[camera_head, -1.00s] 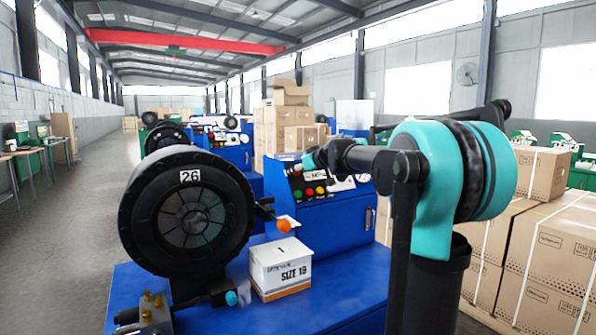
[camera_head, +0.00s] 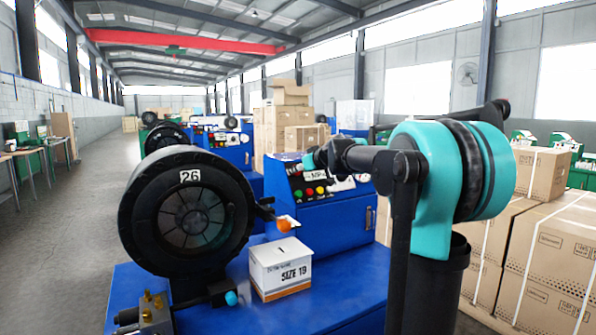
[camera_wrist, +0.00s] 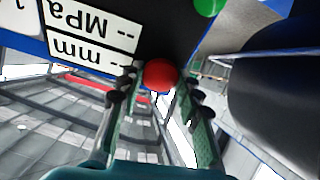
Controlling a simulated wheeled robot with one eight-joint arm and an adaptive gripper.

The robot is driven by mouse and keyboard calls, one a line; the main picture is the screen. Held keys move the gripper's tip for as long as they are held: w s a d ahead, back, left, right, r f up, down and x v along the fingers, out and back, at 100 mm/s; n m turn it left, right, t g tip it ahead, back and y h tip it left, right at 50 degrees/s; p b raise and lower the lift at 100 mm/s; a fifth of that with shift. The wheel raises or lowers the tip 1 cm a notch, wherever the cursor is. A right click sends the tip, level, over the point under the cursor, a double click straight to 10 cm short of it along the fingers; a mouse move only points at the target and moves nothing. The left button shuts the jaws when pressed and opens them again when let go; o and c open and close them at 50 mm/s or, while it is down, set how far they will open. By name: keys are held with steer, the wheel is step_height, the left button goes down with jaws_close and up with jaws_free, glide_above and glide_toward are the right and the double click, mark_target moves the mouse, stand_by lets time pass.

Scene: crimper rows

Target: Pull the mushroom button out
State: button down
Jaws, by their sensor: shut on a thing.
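The mushroom button (camera_wrist: 160,74) shows in the wrist view as a round red head in front of the dark control panel (camera_wrist: 165,30). My gripper (camera_wrist: 162,82) is shut on it, with one green-padded finger at each side of the red head. In the head view, my gripper (camera_head: 312,160) is at the top of the blue cabinet's sloping control panel (camera_head: 299,183). The button's stem is hidden in the wrist view, so I cannot tell how far out it stands.
A white label with "MPa" and "mm" (camera_wrist: 90,35) and a green button (camera_wrist: 207,5) are near the fingers. In the head view, a black crimper head (camera_head: 135,215) and a white "SIZE 19" box (camera_head: 281,270) stand on the blue bench (camera_head: 340,285). Cartons (camera_head: 545,260) stand at right.

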steer(key=shift+s+d+r, duration=0.2)
steer(key=shift+s+r, duration=0.1)
steer(key=shift+s, duration=0.1)
steer(key=c, duration=1)
jaws_free()
steer(key=v, duration=1.2)
